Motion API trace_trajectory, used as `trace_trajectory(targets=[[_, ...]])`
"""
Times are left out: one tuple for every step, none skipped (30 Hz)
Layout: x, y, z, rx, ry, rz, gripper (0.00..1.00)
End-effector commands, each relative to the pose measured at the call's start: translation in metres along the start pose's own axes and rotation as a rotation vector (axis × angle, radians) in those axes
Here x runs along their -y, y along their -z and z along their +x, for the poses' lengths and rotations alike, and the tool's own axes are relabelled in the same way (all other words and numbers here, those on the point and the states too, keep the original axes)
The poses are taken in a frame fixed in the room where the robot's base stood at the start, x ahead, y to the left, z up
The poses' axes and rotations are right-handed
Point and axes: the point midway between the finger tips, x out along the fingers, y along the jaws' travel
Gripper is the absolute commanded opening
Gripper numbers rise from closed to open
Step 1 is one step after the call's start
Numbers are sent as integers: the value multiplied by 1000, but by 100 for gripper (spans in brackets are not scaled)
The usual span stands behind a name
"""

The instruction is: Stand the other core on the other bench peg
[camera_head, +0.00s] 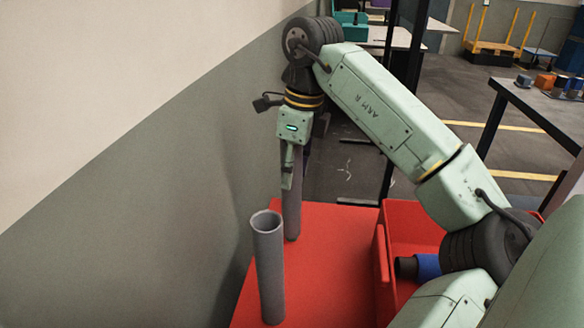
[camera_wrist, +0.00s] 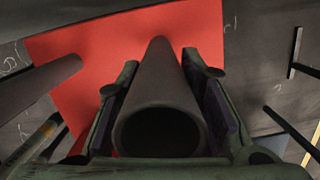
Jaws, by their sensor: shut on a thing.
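One grey hollow core (camera_head: 268,270) stands upright on the red bench (camera_head: 330,270), near its left edge; any peg inside it is hidden. My gripper (camera_head: 290,178) is shut on another grey core (camera_head: 292,215), held upright farther back on the bench. In the wrist view my gripper (camera_wrist: 165,112) has a jaw on each side of this core (camera_wrist: 158,80), and its open top faces the camera. The core's lower end appears at the red surface; I cannot tell whether it touches. No bare peg shows; one could be hidden inside or under the held core.
A red bin (camera_head: 383,262) stands on the bench to the right, with a blue and dark roll (camera_head: 425,266) in it. A wall (camera_head: 150,200) runs close along the left. Dark upright posts (camera_head: 389,150) stand behind the bench.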

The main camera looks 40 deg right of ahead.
Motion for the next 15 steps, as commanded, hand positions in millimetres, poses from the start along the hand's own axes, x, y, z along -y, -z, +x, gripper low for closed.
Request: trace_trajectory(targets=[[0, 0, 3, 0, 0, 0, 0], [0, 1, 4, 0, 0, 0, 0], [0, 1, 5, 0, 0, 0, 0], [0, 1, 6, 0, 0, 0, 0], [0, 1, 4, 0, 1, 0, 36], [0, 1, 4, 0, 0, 0, 38], [0, 1, 4, 0, 0, 0, 40], [0, 1, 4, 0, 0, 0, 42], [0, 1, 4, 0, 0, 0, 45], [0, 1, 4, 0, 0, 0, 47], [0, 1, 4, 0, 0, 0, 49], [0, 1, 4, 0, 0, 0, 52], [0, 1, 4, 0, 0, 0, 54], [0, 1, 4, 0, 0, 0, 56], [0, 1, 4, 0, 0, 0, 57]])
